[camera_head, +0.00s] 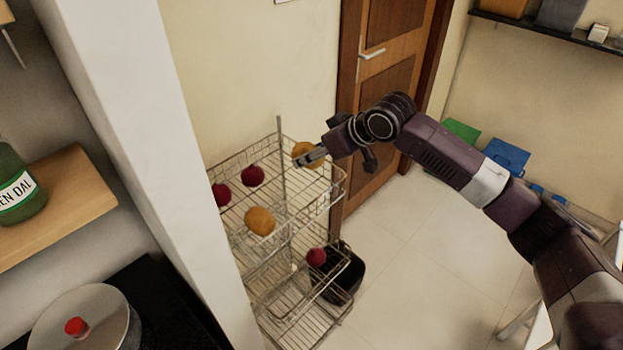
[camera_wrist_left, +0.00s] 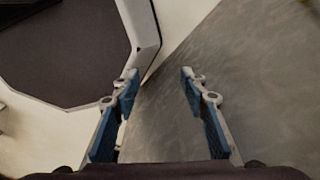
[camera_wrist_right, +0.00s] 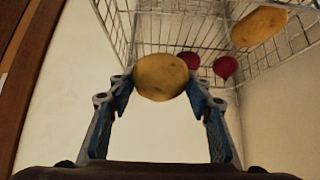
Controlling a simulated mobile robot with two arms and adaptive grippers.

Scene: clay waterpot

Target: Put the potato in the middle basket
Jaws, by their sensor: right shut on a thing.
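A yellow-brown potato (camera_wrist_right: 160,77) is between the fingertips of my right gripper (camera_wrist_right: 163,82), which is shut on it. In the head view the held potato (camera_head: 303,149) is partly hidden by my right gripper (camera_head: 312,157), at the right side of the wire rack's upper basket (camera_head: 322,180). A second potato (camera_head: 260,221) lies in the upper basket; it also shows in the right wrist view (camera_wrist_right: 260,26). A lower wire tier (camera_head: 268,272) is partly hidden by the upper one. My left gripper (camera_wrist_left: 159,78) is open and empty, seen only in its wrist view.
Two red onions (camera_head: 252,175) (camera_head: 221,194) lie in the upper basket, and another red onion (camera_head: 317,257) is lower in the rack. A black bin (camera_head: 348,277) stands beside the rack. A white pillar (camera_head: 140,150) is left of it. Open floor (camera_head: 400,270) lies to the right.

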